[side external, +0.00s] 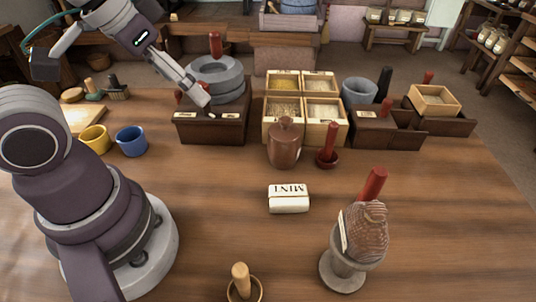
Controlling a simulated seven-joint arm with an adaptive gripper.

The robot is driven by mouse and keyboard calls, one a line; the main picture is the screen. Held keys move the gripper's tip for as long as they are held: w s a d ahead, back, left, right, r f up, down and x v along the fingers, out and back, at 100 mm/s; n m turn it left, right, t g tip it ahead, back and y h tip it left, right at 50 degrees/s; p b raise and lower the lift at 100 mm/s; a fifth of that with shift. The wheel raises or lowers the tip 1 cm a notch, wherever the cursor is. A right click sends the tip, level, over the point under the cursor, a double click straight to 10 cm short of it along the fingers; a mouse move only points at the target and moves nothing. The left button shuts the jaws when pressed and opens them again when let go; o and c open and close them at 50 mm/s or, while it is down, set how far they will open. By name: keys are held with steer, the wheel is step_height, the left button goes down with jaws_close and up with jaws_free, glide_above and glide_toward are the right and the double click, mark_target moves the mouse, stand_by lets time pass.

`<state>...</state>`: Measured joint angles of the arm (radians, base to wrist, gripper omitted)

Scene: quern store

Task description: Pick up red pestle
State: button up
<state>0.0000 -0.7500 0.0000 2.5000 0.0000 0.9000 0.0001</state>
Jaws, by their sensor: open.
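Several red handle-like things are in view. One red pestle (374,184) stands tilted in a grey footed mortar (343,276) at the front right, beside a brown ribbed lump (369,233). Another red pestle (328,137) stands upright in a small dark red bowl (327,162) near the middle. A red peg (215,43) rises from the grey stone quern (218,77), and a red tip (428,77) shows at the back right. My gripper (206,103) is open over the dark wooden box below the quern, away from both pestles. Its fingertips are small and hard to make out.
A brown lidded jar (285,147) stands by the grain boxes (285,105). A white packet (288,199) lies mid-table. A wooden pestle (240,280) is at the front edge. Yellow (95,139) and blue (132,141) cups stand left.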

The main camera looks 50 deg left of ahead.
steer(key=shift+c, duration=1.2)
steer(key=m+g+h, duration=0.2)
steer(key=m+h, duration=0.1)
steer(key=m, duration=0.4)
glide_toward(375, 171)
steer(key=f, duration=0.2)
steer(key=x, duration=1)
steer(key=shift+w+d, duration=0.25)
steer(key=shift+w, duration=0.05)
steer(key=shift+c, duration=0.3)
